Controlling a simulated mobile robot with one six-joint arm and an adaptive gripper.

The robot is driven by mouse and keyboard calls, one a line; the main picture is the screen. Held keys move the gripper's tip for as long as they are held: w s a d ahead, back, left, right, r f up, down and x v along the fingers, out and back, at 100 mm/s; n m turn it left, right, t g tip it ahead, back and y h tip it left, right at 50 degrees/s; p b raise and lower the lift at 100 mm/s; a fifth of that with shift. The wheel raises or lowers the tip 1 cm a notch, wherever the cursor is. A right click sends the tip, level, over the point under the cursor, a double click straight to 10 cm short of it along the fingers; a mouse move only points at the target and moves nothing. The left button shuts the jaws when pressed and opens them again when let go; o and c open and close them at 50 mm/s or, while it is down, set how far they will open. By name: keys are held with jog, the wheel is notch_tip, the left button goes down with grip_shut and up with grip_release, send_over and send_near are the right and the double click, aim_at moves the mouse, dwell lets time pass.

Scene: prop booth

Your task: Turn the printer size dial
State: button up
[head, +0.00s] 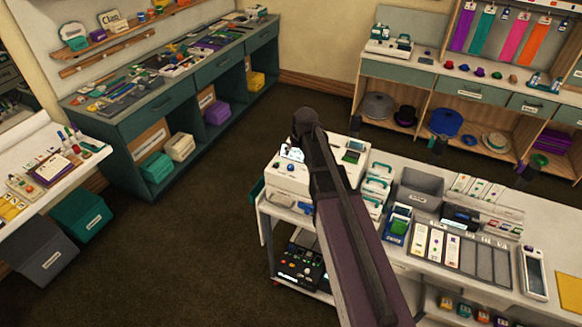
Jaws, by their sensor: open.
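A white machine (285,180) that looks like the printer stands at the left end of the white worktop. Small round controls (291,168) show on its front, but they are too small to tell which is the size dial. My dark arm crosses in front of the machine and hides its middle. My gripper cannot be made out; only the upper arm and its elbow show.
The worktop holds a grey bin (419,187), cards in slots (437,243) and a handheld device (534,272). A black control box (303,268) sits below. A green workbench (190,80) stands back left, shelving (470,95) back right. Dark floor (200,240) is clear at left.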

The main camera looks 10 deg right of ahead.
aim_at(291, 166)
jog(key=shift+b+x, duration=5.85)
jog(key=shift+x, duration=0.7)
grip_shut()
